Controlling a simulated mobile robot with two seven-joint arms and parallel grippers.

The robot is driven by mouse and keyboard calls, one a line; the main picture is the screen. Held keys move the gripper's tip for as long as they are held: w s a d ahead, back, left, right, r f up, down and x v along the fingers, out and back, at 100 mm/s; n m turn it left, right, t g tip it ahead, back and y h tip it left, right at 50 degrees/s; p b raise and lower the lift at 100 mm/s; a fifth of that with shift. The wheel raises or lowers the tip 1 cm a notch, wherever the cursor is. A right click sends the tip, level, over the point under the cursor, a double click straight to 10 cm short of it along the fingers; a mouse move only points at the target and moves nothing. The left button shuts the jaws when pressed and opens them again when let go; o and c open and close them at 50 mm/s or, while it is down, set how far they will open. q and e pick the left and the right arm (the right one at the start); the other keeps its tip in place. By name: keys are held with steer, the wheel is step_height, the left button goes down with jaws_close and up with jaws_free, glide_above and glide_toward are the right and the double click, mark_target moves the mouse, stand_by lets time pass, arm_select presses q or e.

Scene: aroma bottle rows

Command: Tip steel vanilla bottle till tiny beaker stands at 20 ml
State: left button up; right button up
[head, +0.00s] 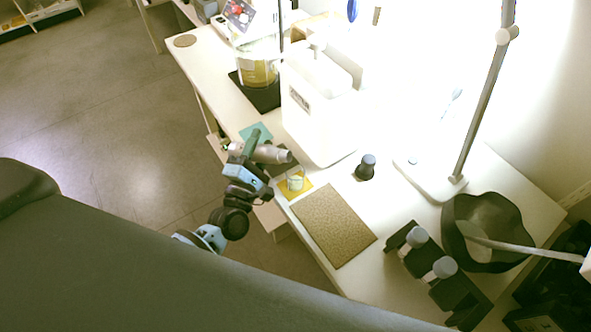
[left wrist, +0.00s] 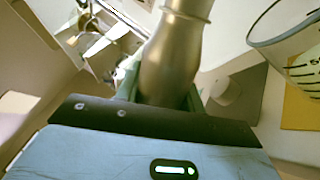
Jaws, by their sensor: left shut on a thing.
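My left gripper (head: 254,149) is shut on the steel bottle (head: 273,154) at the table's near edge. In the head view the bottle looks strongly tilted, its narrower end pointing right. In the left wrist view the bottle (left wrist: 174,60) runs up from between the fingers. Its label and mouth cannot be made out. The tiny beaker (head: 295,183) stands on a yellow mat (head: 306,190), just below and right of the bottle's end. The clear beaker with dark marks (left wrist: 292,45) also shows in the left wrist view. Its liquid level cannot be read. My right gripper is out of view.
A brown textured mat (head: 334,226) lies bare to the right. A white box (head: 310,115) stands behind the bottle.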

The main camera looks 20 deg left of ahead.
arm_select(q)
steer(key=shift+n, duration=0.5)
steer(key=shift+y, duration=0.4)
steer(key=shift+d+r+n, duration=0.15)
steer(key=shift+r+n, duration=0.15)
steer(key=shift+n, duration=0.5)
steer(key=n, duration=0.2)
steer(key=d+r+n+g+y+p, duration=0.1)
steer(key=n, duration=0.1)
steer(key=shift+s+r+n+y, duration=0.1)
steer(key=shift+r+n+y, duration=0.05)
steer(key=shift+n+y, duration=0.2)
steer(key=shift+n, duration=0.35)
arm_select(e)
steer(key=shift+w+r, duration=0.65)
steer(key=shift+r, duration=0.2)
